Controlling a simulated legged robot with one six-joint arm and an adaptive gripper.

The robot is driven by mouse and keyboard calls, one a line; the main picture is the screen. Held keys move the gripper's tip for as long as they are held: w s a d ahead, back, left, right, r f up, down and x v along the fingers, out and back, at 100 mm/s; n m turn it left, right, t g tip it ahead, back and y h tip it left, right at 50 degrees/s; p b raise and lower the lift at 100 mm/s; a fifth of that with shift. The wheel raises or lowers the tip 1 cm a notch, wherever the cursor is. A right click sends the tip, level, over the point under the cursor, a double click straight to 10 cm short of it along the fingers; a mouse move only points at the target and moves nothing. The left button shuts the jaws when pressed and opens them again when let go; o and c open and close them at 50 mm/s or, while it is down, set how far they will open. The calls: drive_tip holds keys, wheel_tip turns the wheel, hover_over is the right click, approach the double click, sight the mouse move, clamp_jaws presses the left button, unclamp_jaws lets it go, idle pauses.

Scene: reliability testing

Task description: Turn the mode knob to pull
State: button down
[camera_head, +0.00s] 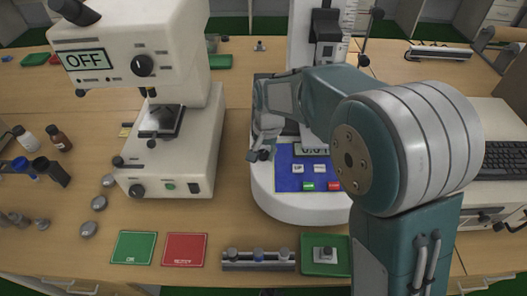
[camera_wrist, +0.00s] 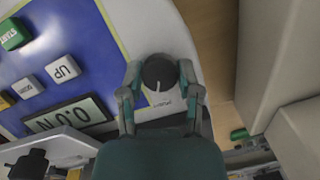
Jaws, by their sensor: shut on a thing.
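The mode knob (camera_wrist: 159,72) is a dark round knob with a white pointer line, on the light base of the testing machine (camera_head: 290,208). In the wrist view the line points down toward small lettering beside the knob; I cannot read this surely. My gripper (camera_wrist: 158,84) has one finger on each side of the knob and is shut on it. In the head view my gripper (camera_head: 264,146) is at the left edge of the blue control panel (camera_head: 290,183), and the dark knob shows only in part below the fingers.
The panel's display (camera_wrist: 68,115) and START button (camera_wrist: 13,35) lie left of the knob in the wrist view. A microscope-like machine (camera_head: 205,130) with an OFF screen stands left. Green (camera_head: 134,247) and red (camera_head: 185,249) mats lie in front.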

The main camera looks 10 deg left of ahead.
drive_tip(key=n, duration=0.3)
drive_tip(key=n+h, duration=0.1)
drive_tip(key=n, duration=0.2)
drive_tip(key=shift+a+h, duration=0.15)
drive_tip(key=shift+h, duration=0.15)
drive_tip(key=n+t+h, duration=0.1)
drive_tip(key=n, duration=0.4)
drive_tip(key=shift+n+t, duration=0.3)
idle(0.4)
drive_tip(key=shift+c, duration=1.5)
unclamp_jaws()
drive_tip(key=shift+a, duration=0.1)
drive_tip(key=shift+r, duration=0.1)
wheel_tip(320, 180, up, 11)
drive_tip(key=s+a, duration=0.1)
drive_tip(key=a, duration=0.1)
drive_tip(key=shift+s+r, duration=0.2)
drive_tip(key=shift+s, duration=0.05)
